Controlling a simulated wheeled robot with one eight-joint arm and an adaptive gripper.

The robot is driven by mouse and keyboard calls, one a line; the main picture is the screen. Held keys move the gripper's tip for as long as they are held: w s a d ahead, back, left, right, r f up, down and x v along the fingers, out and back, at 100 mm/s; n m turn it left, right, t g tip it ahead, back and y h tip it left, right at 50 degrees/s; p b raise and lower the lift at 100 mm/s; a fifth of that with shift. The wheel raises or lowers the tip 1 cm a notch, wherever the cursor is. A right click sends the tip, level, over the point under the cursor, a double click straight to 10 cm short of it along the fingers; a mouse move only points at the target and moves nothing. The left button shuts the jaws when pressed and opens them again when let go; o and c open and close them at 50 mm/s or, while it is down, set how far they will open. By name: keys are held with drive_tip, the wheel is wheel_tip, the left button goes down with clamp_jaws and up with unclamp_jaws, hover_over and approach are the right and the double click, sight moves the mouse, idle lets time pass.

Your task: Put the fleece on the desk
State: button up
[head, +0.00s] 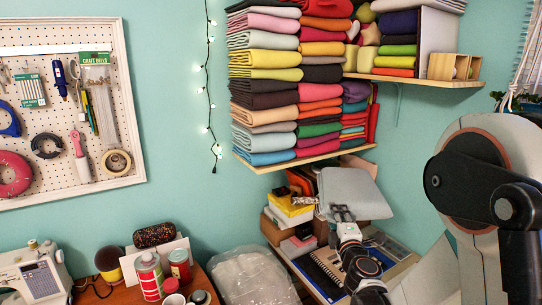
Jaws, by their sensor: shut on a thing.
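My gripper (342,213) is shut on the pale grey fleece (356,186) at its lower left edge. The fleece is a folded, flat piece, tilted, in front of the wall below the corner shelf. A light-topped desk (398,272) shows beneath, at the lower right, with a dark spiral notebook (328,270) and papers on it. The fleece appears above the desk's back part, and I cannot tell whether it touches the boxes behind it. My arm hides part of the desk.
Boxes and a yellow pack (289,205) are stacked at the desk's back left. Shelves of folded fabric (268,90) hang above. A brown table (205,284) with cans and a sewing machine (33,275) is at the left. A clear plastic bag (250,277) stands between.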

wheel_tip(320, 180, down, 10)
drive_tip(key=b, duration=0.8)
drive_tip(key=shift+b, duration=0.4)
drive_tip(key=shift+a+f, duration=0.1)
